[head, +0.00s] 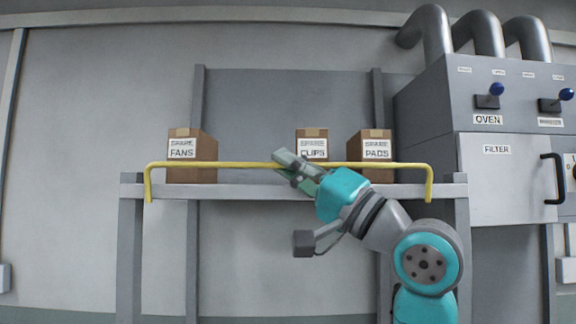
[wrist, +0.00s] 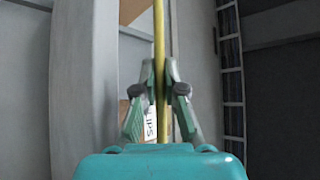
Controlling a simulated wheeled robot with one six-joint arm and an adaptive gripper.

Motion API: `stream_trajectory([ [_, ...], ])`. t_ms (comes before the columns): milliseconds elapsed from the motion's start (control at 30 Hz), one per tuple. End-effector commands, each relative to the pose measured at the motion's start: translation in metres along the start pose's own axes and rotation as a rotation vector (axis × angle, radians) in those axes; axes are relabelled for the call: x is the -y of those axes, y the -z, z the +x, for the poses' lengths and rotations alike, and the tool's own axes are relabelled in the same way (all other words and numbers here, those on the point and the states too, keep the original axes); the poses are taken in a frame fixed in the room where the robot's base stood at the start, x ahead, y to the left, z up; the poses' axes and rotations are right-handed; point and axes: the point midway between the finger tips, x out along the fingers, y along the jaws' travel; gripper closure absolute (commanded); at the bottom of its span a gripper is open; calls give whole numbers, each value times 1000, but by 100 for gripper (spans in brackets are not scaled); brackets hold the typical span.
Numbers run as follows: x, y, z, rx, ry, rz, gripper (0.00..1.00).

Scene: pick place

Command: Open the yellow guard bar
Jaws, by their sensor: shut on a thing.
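The yellow guard bar (head: 225,164) runs level across the front of the grey shelf, with its two ends bent down at the shelf's front edge. My gripper (head: 279,159) is at the middle of the bar in the head view. In the wrist view the bar (wrist: 159,40) passes between the two fingers of my gripper (wrist: 160,88), which are closed on it from both sides. The gripper and wrist hide a short stretch of the bar in the head view.
On the shelf (head: 250,190) behind the bar stand boxes labelled SPARE FANS (head: 190,155), SPARE CLIPS (head: 312,143) and SPARE PADS (head: 372,153). A grey machine (head: 430,110) with OVEN and FILTER labels, pipes and a black handle (head: 552,178) stands at the right.

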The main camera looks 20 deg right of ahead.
Motion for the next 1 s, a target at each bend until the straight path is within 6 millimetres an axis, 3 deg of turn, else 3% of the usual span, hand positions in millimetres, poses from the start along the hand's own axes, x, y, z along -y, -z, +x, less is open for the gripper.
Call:
stream_trajectory([
  [1000, 6, -35, -35, 1, 615, -613, 100],
])
